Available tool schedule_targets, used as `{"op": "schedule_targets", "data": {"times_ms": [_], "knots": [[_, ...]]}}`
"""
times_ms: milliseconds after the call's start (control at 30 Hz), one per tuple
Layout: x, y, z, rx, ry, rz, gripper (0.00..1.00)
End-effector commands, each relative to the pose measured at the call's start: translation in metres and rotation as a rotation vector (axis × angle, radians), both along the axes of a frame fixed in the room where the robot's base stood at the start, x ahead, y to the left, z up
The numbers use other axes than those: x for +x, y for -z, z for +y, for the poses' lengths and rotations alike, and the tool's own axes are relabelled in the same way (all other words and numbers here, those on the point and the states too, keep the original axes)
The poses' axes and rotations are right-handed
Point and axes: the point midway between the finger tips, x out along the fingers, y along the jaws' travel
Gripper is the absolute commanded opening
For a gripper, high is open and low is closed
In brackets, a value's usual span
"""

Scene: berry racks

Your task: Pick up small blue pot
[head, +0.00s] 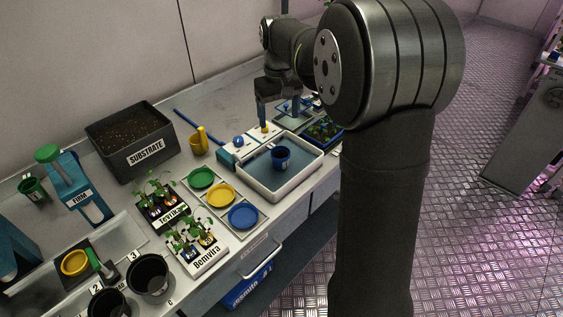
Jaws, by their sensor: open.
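A small blue pot (281,158) stands upright in a shallow white-rimmed tray (253,179) with a blue-grey floor, near the tray's middle. My gripper (283,112) is behind the tray, above the back part of the bench. It is open, and it is apart from the pot. My arm partly hides the far finger, so the space between the fingers is hard to see.
A white and blue device (229,157) stands behind the tray. Left of the tray are green (201,178), yellow (221,195) and blue (242,217) saucers. A yellow jug (200,141), a dark substrate box (147,157) and a plant crate (325,132) are nearby.

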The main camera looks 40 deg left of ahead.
Motion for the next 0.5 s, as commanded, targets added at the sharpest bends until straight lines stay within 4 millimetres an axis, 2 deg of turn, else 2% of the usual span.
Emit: {"op": "schedule_targets", "data": {"times_ms": [100, 300, 500], "knots": [[-0.001, 0.028, -0.001, -0.005, -0.001, 0.003, 0.76], [-0.001, 0.071, -0.001, -0.004, -0.001, 0.003, 0.76], [-0.001, 0.098, -0.001, -0.002, -0.002, 0.001, 0.76]]}}
